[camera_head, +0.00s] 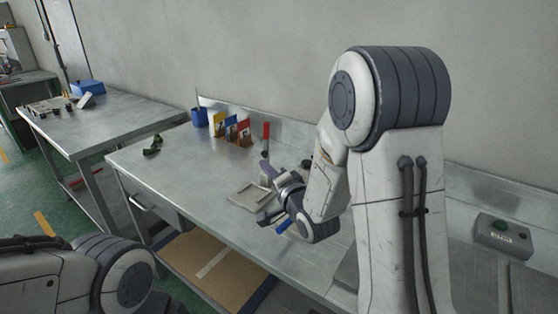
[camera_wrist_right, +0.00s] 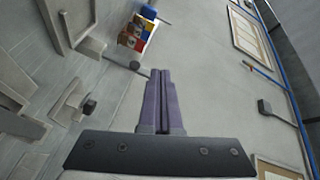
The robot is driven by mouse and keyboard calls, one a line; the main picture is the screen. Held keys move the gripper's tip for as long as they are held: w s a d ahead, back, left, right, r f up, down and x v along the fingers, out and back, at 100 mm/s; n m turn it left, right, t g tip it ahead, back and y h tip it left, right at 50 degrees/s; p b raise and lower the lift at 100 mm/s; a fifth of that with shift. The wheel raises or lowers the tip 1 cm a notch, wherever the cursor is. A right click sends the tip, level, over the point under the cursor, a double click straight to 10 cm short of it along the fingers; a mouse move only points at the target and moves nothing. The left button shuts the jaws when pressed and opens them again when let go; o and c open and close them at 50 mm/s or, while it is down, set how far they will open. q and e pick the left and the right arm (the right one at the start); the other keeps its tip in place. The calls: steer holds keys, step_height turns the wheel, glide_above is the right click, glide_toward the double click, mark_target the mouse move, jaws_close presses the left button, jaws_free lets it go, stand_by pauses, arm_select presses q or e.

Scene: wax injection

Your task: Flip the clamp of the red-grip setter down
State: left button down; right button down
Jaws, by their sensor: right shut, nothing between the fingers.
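The red grip (camera_head: 266,131) of the setter stands upright above the steel bench in the head view, with a dark stem below it. The base of the setter is partly hidden by my right arm. My right gripper (camera_head: 267,168) is just below the red grip in the head view, close to the stem; I cannot tell whether it touches. In the right wrist view its purple fingers (camera_wrist_right: 161,72) are shut together and empty. The red grip cannot be made out clearly in that view. My left gripper is out of view.
Yellow, blue and red holders (camera_head: 231,129) and a blue cup (camera_head: 199,117) stand at the back of the bench. A flat grey tray (camera_head: 248,196) lies in front of the setter. A button box (camera_head: 503,235) is at the right. The bench's left part is mostly clear.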

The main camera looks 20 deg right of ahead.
steer(key=s+a+f+n+g, duration=0.3)
steer(key=s+a+n+g, duration=0.2)
steer(key=s+a, duration=0.2)
steer(key=s+a+f+n+g, duration=0.4)
steer(key=s+a+n, duration=0.2)
steer(key=a, duration=0.1)
steer(key=s+n+g+h, duration=0.1)
steer(key=s+n+g, duration=0.7)
steer(key=s, duration=1.3)
steer(key=shift+s+a+n, duration=0.15)
steer(key=shift+s+n, duration=0.25)
